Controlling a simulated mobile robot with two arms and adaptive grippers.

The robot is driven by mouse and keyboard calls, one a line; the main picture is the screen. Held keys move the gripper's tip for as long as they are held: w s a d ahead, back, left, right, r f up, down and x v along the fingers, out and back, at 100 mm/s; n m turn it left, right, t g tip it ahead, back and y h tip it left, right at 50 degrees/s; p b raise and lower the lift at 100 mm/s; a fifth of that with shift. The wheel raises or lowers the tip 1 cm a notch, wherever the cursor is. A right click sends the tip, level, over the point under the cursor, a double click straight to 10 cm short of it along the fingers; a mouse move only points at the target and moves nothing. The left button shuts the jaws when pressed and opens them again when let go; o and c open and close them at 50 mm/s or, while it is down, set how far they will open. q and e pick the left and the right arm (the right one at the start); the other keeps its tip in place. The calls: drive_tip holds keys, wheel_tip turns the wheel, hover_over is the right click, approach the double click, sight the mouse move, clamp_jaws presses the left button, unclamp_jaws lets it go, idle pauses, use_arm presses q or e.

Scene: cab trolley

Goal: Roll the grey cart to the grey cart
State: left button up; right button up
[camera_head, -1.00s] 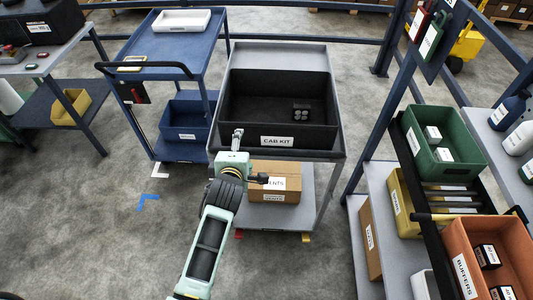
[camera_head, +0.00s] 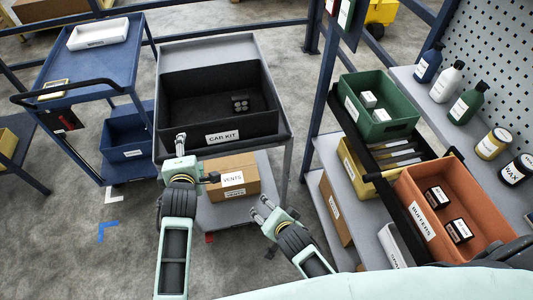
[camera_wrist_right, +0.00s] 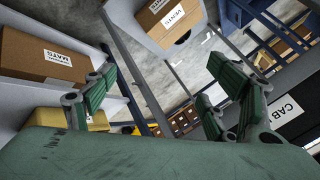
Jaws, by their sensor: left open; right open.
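The grey cart (camera_head: 283,150) stands in the middle of the head view. Its top carries a black bin (camera_head: 170,110) labelled CAB KIT with a small dark item inside. Its lower shelf carries a cardboard VENTS box (camera_head: 215,190). I see only one grey cart. My left gripper (camera_head: 180,143) is open in front of the bin's front wall; whether it touches is unclear. My right gripper (camera_head: 260,210) is open and empty near the cart's lower right front. In the right wrist view its spread fingers (camera_wrist_right: 160,95) frame floor and cart, with the VENTS box (camera_wrist_right: 170,18) beyond.
A blue cart (camera_head: 95,75) with a white tray (camera_head: 98,33) stands at the left. A shelf rack (camera_head: 330,155) at the right holds a green bin (camera_head: 380,120), an orange bin (camera_head: 455,205) and bottles. Floor (camera_head: 60,250) at the front left is clear.

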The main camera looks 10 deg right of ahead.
drive_tip(key=w+r+m+t, duration=0.25)
drive_tip(key=w+r, duration=0.25)
drive_tip(key=r, duration=0.5)
drive_tip(key=m+t, duration=0.2)
drive_tip(key=m, duration=0.4)
approach(261, 143)
drive_tip(key=x, duration=0.3)
drive_tip(key=shift+h, duration=0.4)
drive_tip(key=x, duration=0.7)
drive_tip(key=shift+w+a, duration=0.1)
drive_tip(key=shift+a, duration=0.05)
drive_tip(key=shift+w+f, duration=0.3)
drive_tip(key=shift+w, duration=0.2)
use_arm(q)
clamp_jaws()
